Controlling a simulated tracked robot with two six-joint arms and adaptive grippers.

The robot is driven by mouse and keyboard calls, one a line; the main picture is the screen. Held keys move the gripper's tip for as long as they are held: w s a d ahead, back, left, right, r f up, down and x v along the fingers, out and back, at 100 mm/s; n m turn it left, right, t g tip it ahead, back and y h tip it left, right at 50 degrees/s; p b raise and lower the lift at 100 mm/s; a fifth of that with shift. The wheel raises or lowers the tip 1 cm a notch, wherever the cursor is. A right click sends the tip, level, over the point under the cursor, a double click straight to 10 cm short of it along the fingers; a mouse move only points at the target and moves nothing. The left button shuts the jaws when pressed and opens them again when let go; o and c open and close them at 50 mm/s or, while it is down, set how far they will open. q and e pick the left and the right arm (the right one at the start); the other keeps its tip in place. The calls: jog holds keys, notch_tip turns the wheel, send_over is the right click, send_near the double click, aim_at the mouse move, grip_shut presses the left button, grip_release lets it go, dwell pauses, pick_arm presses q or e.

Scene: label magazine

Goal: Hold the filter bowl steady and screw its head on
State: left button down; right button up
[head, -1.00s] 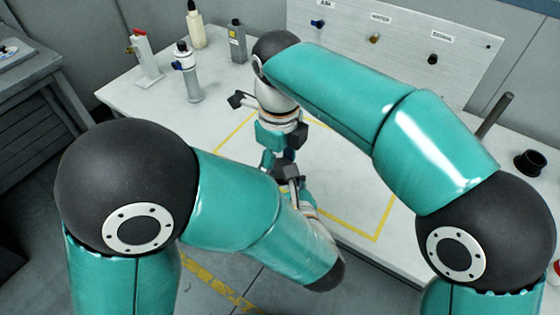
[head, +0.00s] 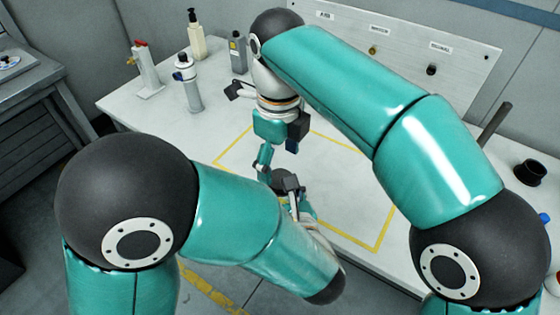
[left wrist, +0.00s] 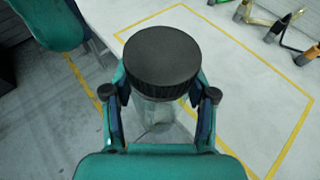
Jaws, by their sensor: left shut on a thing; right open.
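The filter bowl (left wrist: 165,118) is a clear body, seen in the left wrist view under the filter head (left wrist: 163,60), a round black ribbed part. The head sits on top of the bowl; how tightly it is screwed cannot be told. My left gripper (left wrist: 158,108) is shut on the bowl, with a finger on each side below the head. In the head view the black head (head: 285,183) shows partly, and the bowl is mostly hidden by my left arm. My right gripper (head: 281,143) is open and empty, above and apart from the black head.
Yellow lines (head: 375,245) outline a clear area of the white table (head: 130,105). Several bottles and fittings, including a grey-white filter unit (head: 188,85), stand at the back left. A labelled panel (head: 462,75) rises behind. A black ring-shaped part (head: 530,170) lies at the right.

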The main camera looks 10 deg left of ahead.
jog(key=shift+o, duration=0.2)
jog(key=o, duration=0.4)
jog(key=shift+f, duration=0.2)
